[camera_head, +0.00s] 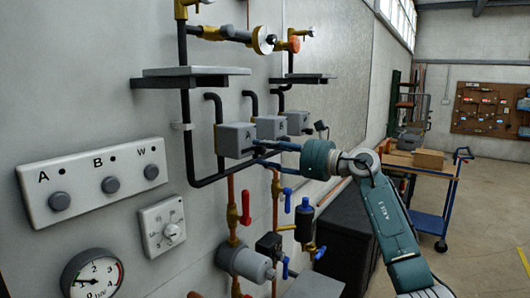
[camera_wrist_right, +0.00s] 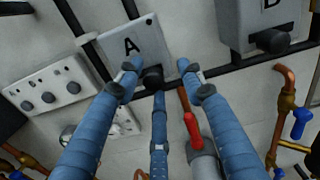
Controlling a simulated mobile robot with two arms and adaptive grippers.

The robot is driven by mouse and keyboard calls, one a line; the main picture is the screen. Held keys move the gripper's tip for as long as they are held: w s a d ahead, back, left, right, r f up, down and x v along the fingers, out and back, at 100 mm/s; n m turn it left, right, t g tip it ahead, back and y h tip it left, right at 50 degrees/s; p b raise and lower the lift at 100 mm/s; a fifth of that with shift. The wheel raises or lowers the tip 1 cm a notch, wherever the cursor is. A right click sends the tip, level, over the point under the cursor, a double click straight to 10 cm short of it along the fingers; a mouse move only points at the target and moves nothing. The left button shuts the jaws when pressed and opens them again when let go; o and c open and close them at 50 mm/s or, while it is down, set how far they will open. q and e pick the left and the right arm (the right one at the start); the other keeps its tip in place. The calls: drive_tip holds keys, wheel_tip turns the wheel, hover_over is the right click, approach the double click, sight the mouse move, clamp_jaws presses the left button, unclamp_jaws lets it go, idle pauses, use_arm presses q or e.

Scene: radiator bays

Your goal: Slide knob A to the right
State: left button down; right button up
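Grey box A (camera_head: 233,141) is mounted on the wall and also shows in the right wrist view (camera_wrist_right: 137,44). Its black knob A (camera_wrist_right: 153,78) sticks out at the box's lower edge; in the head view the fingers largely hide it. My right gripper (camera_head: 262,150) is at the box's front. In the right wrist view its blue fingers (camera_wrist_right: 158,76) are spread around the knob: one tip close on the left, one apart on the right, one below. Whether any finger touches the knob, I cannot tell. My left gripper is out of view.
Grey box B (camera_head: 297,122) with its own black knob (camera_wrist_right: 272,41) is to the right. Black pipes (camera_head: 187,120) run around the boxes. A red valve handle (camera_wrist_right: 193,130) hangs below the fingers. A button panel (camera_head: 82,200) is at left, a blue cart (camera_head: 430,222) at right.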

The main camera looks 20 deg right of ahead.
drive_tip(key=v, duration=1.2)
drive_tip(key=shift+d, duration=0.2)
drive_tip(key=shift+w+f, duration=0.1)
